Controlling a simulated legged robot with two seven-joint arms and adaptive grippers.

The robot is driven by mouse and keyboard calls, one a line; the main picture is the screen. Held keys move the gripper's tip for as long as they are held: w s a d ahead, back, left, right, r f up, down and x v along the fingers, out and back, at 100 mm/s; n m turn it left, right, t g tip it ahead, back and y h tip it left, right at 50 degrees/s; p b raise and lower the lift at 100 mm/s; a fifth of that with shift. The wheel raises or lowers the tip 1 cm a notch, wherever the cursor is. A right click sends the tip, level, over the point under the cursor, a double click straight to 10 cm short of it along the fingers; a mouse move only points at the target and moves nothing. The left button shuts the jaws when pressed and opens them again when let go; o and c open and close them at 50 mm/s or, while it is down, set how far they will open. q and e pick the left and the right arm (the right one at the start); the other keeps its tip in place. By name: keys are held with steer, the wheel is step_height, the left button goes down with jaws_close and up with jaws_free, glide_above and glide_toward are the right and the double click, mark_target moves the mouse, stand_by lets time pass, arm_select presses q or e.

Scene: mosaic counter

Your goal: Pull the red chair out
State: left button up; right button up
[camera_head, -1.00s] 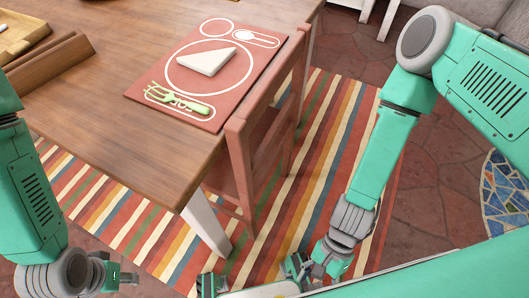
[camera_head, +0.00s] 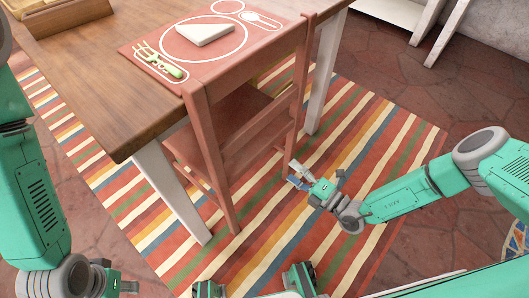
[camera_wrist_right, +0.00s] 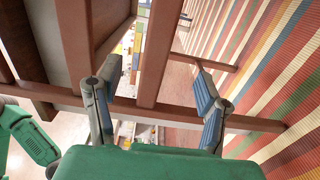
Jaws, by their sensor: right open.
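The red chair (camera_head: 205,140) stands at the table's end, its seat partly under the tabletop and its slatted back facing me. My right gripper (camera_head: 298,176) is open, just right of the chair's back, near its far right leg. In the right wrist view, a red-brown chair bar (camera_wrist_right: 157,55) runs up between the spread fingers of the right gripper (camera_wrist_right: 158,88). I cannot tell whether the fingers touch it. My left gripper (camera_head: 122,283) is low at the lower left, away from the chair; its jaw state is unclear.
A striped rug (camera_head: 355,165) lies under chair and table.

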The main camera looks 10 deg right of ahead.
mark_target(264, 153)
steer(key=b+x, duration=0.4)
steer(key=x, duration=0.7)
steer(key=shift+w+a+f, duration=0.1)
steer(key=shift+a+f, duration=0.1)
steer(key=shift+a, duration=0.1)
steer(key=shift+w+a+b, duration=0.25)
steer(key=shift+b, duration=0.05)
steer(key=shift+w+a+r, duration=0.1)
steer(key=shift+w+r, duration=0.05)
steer(key=shift+w, duration=0.15)
jaws_close()
